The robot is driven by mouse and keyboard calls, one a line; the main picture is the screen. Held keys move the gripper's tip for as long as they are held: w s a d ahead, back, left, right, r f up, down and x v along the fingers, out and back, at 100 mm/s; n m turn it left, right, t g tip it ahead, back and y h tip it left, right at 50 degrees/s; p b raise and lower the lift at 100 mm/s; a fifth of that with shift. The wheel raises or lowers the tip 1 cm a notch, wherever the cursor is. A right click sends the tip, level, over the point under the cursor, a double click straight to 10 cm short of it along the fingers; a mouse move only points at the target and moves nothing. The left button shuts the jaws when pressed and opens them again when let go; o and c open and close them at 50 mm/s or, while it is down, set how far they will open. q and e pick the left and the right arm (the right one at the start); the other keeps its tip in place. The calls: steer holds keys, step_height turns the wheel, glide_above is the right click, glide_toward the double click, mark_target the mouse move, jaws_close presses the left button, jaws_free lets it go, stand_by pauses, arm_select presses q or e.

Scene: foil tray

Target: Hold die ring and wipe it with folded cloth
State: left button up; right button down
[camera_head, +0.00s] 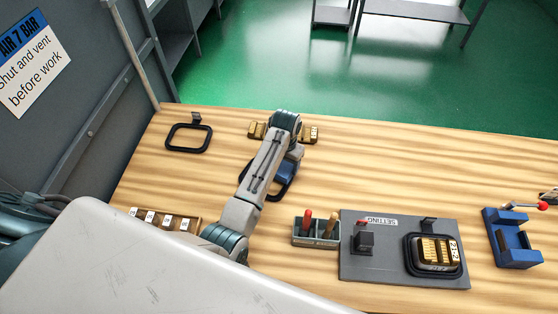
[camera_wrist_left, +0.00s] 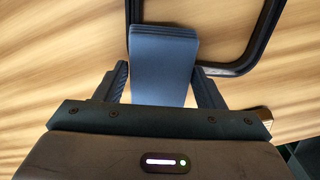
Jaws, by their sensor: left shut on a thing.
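My left gripper (camera_wrist_left: 162,82) is shut on a folded blue cloth (camera_wrist_left: 165,50), which sticks out flat between its two fingers. In the head view the cloth (camera_head: 287,174) shows beside my left arm, and the gripper (camera_head: 296,152) is partly hidden behind the wrist. A black die ring (camera_head: 279,192) lies on the table there, mostly hidden by my arm. In the left wrist view this ring (camera_wrist_left: 252,62) runs close to the right finger; I cannot tell whether the cloth touches it. My right gripper is not in view.
Another black ring (camera_head: 172,149) lies at the back left. Brass blocks (camera_head: 309,134) stand behind my wrist. A tool holder (camera_head: 316,241), a grey setting plate (camera_head: 385,273) with a ringed brass stack (camera_head: 437,250), and a blue fixture (camera_head: 512,247) stand at right. The back right table is clear.

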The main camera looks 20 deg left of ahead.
arm_select(q)
steer(key=shift+s+d, duration=0.2)
steer(key=shift+d, duration=0.8)
steer(key=shift+w+a, duration=0.2)
steer(key=shift+a, duration=0.95)
steer(key=shift+w+a, duration=0.2)
steer(key=shift+a, duration=0.9)
steer(key=shift+w+a, duration=0.25)
steer(key=shift+a, duration=1.7)
steer(key=shift+w+a, duration=0.2)
steer(key=shift+a, duration=1.75)
steer(key=shift+w+r, duration=0.1)
steer(key=shift+r, duration=2.9)
steer(key=shift+r, duration=0.1)
